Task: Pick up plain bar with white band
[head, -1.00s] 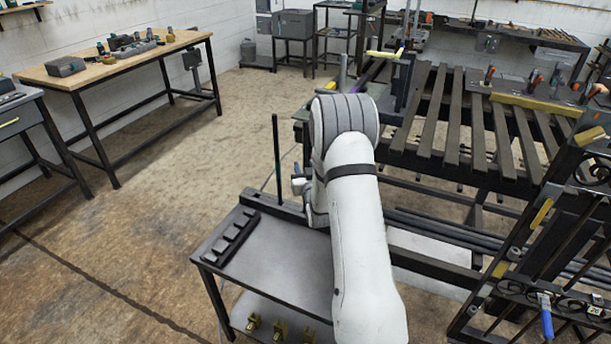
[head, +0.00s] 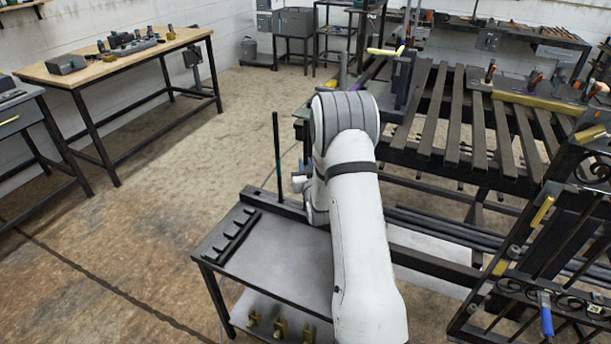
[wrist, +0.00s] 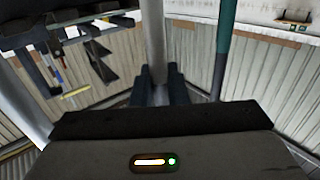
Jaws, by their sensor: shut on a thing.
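In the wrist view, the two dark fingers of my gripper (wrist: 160,88) are shut on a plain grey upright bar (wrist: 154,35). I see no white band on the part that shows. A dark bar with a teal upper part (wrist: 226,40) stands to the right, apart from the fingers. In the head view, a dark upright bar (head: 277,155) stands at the back edge of the small grey cart (head: 285,260). My arm hides the fingers and the held bar there.
A black notched rack (head: 235,237) lies on the cart's left side. A slatted table (head: 470,125) and a dark gate with scrolls (head: 560,250) are to the right. A wooden workbench (head: 110,70) stands at the back left. The floor to the left of the cart is free.

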